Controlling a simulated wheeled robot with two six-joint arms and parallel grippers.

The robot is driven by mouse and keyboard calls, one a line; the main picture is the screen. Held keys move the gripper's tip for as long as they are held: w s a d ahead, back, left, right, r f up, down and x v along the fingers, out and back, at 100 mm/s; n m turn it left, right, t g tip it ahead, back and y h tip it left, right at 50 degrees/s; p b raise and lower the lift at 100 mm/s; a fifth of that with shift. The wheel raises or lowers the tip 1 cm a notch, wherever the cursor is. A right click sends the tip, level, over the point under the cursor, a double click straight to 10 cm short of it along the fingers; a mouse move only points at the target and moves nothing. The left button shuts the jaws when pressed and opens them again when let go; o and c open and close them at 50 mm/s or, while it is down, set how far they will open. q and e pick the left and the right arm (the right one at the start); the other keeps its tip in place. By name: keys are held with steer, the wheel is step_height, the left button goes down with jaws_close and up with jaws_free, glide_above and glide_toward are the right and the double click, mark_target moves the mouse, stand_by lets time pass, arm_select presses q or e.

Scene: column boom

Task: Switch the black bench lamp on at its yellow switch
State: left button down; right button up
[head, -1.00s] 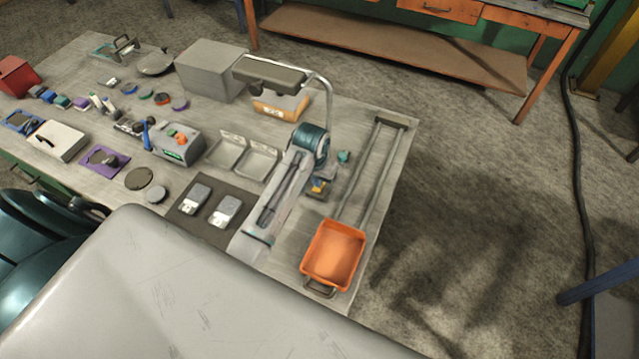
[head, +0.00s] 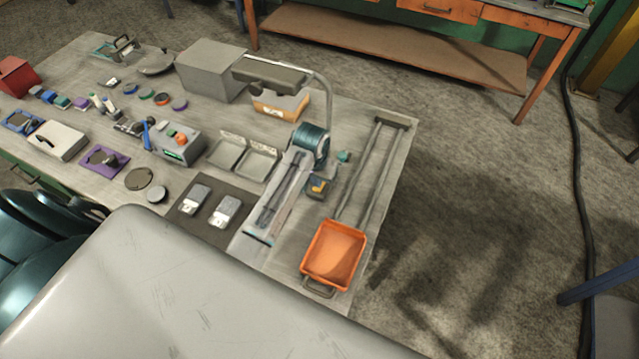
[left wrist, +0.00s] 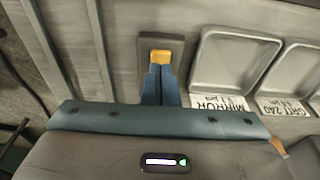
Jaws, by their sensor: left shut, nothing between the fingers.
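The black bench lamp has a dark shade (head: 270,75) at the end of a curved pale stem, standing at the right end of the bench; I see no glow from it. Its yellow switch (left wrist: 160,56) sits on a dark base plate (left wrist: 147,46) in the left wrist view. My left gripper (left wrist: 161,68) is shut and empty, its blue fingers pointing at the switch, with the tips right at its edge. I cannot tell whether they touch it. In the head view my left arm partly hides the lamp's base. My right gripper is out of view.
Two labelled shallow trays (left wrist: 236,57) lie beside the lamp base. A rail frame (head: 378,165) with an orange tray (head: 334,250) is on the other side. A grey box (head: 211,70) and an orange-fronted box (head: 278,106) stand behind. Several small items crowd the left of the bench.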

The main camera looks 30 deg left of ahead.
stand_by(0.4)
arm_select(q)
steer(key=shift+f, duration=0.5)
stand_by(0.3)
steer(key=shift+f+b, duration=0.3)
steer(key=shift+f, duration=0.15)
steer(key=shift+r+p, duration=0.75)
steer(key=shift+r, duration=2.8)
